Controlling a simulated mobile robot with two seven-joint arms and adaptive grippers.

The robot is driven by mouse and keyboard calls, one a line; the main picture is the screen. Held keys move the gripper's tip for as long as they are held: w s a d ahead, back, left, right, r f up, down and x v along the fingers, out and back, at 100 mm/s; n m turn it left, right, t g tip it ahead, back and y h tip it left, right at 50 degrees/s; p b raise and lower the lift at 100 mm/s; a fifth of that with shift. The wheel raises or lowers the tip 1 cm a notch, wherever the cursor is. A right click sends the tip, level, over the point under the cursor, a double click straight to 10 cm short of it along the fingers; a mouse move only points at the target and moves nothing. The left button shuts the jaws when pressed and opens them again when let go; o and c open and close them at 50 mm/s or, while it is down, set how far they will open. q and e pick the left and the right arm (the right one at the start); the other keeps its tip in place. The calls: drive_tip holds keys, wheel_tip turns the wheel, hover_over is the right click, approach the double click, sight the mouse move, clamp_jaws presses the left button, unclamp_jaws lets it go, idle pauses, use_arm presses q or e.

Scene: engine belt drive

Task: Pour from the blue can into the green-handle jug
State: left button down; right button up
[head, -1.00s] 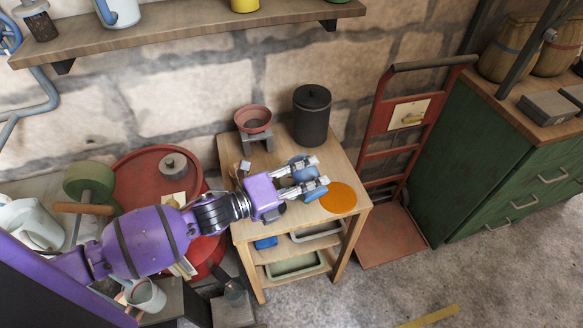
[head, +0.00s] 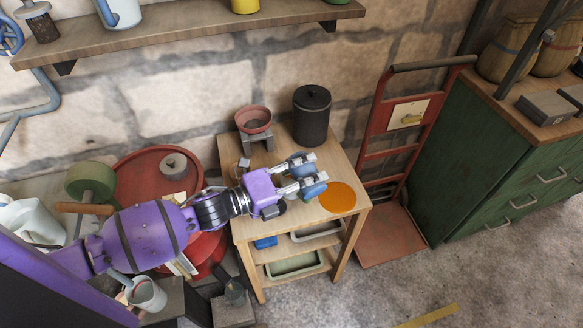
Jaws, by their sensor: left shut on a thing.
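My left gripper (head: 302,176) reaches in from the left over the small wooden table. It is shut on a blue thing (head: 314,187), which looks like the blue can; the fingers hide much of it. I cannot tell its tilt or whether it touches the tabletop. I cannot make out a jug with a clearly green handle. A pale jug (head: 30,222) stands at the far left, and a pale mug (head: 147,294) stands at the lower left beneath my arm. My right gripper is not in view.
An orange disc (head: 340,198) lies on the wooden table (head: 325,153), right of the gripper. A dark lidded canister (head: 312,116) and a terracotta bowl (head: 253,120) on a grey stand are behind. A red hand truck (head: 392,235) stands right of the table.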

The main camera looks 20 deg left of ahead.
use_arm(q)
drive_tip(key=shift+w+a+r+n, duration=0.25)
drive_tip(key=shift+r+n, duration=0.05)
drive_tip(key=shift+n, duration=0.1)
idle(1.0)
